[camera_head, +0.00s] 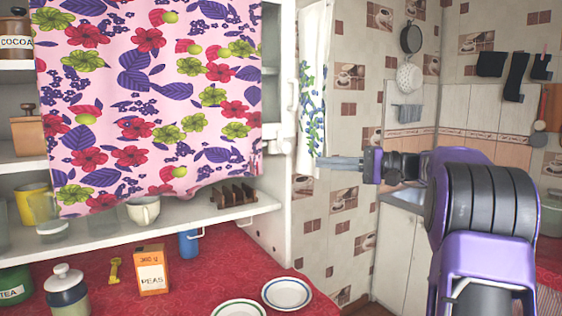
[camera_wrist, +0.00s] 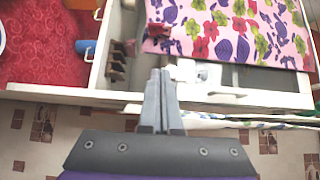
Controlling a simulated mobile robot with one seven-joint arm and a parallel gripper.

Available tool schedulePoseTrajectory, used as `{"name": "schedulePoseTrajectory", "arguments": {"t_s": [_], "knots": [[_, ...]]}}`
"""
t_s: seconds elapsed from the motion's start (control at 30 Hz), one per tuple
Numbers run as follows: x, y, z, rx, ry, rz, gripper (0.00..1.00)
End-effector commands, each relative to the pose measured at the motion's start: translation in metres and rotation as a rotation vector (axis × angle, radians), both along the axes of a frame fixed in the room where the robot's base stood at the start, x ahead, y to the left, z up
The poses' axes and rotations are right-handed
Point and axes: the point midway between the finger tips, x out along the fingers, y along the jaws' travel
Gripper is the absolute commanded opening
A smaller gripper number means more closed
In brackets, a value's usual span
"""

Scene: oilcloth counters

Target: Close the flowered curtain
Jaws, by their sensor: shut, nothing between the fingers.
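The flowered curtain (camera_head: 150,95), pink with red, purple and green flowers, hangs across the front of the white shelf unit. Its top is cut off by the frame. Its right edge reaches close to the unit's right upright, and shelf contents show past its left edge. It also shows at the upper right of the wrist view (camera_wrist: 235,30). My gripper (camera_head: 322,161) is shut and empty, to the right of the curtain and apart from it, by the unit's right side. In the wrist view its fingertips (camera_wrist: 161,74) point at the white upright, just below the curtain's lower edge.
A white patterned cloth (camera_head: 312,105) hangs beside the unit's right upright (camera_head: 279,75), close to my gripper. A toast rack (camera_head: 234,197) stands on the shelf.

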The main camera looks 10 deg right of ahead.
Motion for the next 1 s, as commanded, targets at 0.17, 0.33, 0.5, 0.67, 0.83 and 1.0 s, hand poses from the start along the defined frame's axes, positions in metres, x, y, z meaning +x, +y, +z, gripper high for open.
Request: {"name": "schedulePoseTrajectory", "arguments": {"t_s": [0.17, 0.33, 0.5, 0.67, 0.83, 1.0], "knots": [[0.010, 0.023, 0.000, 0.000, 0.001, 0.005, 0.00], [0.027, 0.056, 0.000, -0.001, 0.000, 0.005, 0.00], [0.043, 0.087, 0.000, 0.000, 0.000, 0.004, 0.00], [0.037, 0.110, -0.001, -0.001, 0.000, 0.001, 0.00], [0.033, 0.123, 0.000, 0.000, 0.001, -0.002, 0.00], [0.032, 0.125, 0.000, -0.001, 0.000, -0.002, 0.00]]}}
